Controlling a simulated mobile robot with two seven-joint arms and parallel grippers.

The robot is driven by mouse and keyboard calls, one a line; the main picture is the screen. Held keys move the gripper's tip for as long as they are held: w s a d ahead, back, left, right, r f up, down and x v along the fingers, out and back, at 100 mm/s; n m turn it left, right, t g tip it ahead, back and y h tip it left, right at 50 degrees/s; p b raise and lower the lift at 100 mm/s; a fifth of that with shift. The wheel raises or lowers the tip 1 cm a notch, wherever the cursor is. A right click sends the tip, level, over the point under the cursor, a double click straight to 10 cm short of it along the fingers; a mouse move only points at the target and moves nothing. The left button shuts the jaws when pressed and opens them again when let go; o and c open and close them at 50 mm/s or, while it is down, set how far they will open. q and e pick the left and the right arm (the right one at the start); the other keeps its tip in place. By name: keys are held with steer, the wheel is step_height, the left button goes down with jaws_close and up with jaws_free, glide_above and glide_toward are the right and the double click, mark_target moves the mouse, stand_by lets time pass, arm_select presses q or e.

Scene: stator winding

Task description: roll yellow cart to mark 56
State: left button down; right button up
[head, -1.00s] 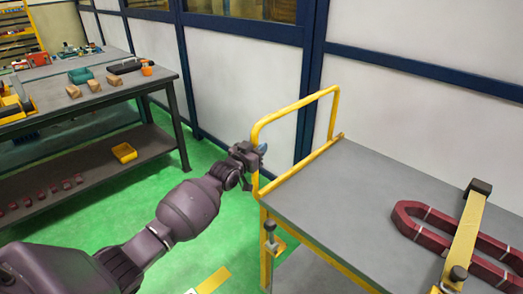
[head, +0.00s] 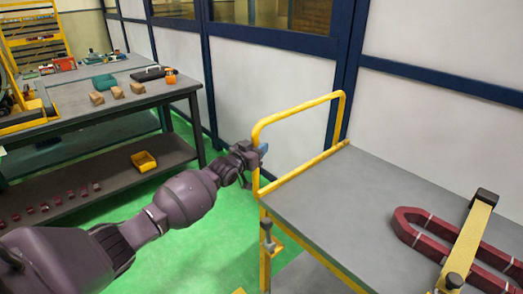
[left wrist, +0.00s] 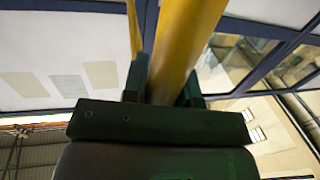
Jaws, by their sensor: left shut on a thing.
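The yellow cart has a grey top (head: 330,205) and a yellow tube handle (head: 300,116) at its far left end. My left gripper (head: 256,158) is shut on the near upright of the handle. In the left wrist view the yellow tube (left wrist: 180,50) runs between the two fingers of my left gripper (left wrist: 165,85). A dark red coil (head: 415,235) lies on the cart top under a yellow clamp bar (head: 468,240). My right gripper is not in view. No floor mark with a number can be read.
A dark workbench (head: 110,112) stands at the left with wooden blocks (head: 117,92), a teal tray and tools. A yellow bin (head: 144,161) sits on its lower shelf. Green floor (head: 200,240) lies clear between bench and cart. A white panelled wall (head: 430,100) with blue frames is behind.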

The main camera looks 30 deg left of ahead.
arm_select(q)
steer(key=shift+a+r, duration=0.1)
stand_by(0.3)
steer(key=c, duration=1)
jaws_free()
steer(key=shift+o, duration=0.5)
steer(key=s+a+p, duration=0.1)
steer(key=s+p, duration=0.1)
steer(key=s, duration=0.8)
steer(key=shift+s+a, duration=0.3)
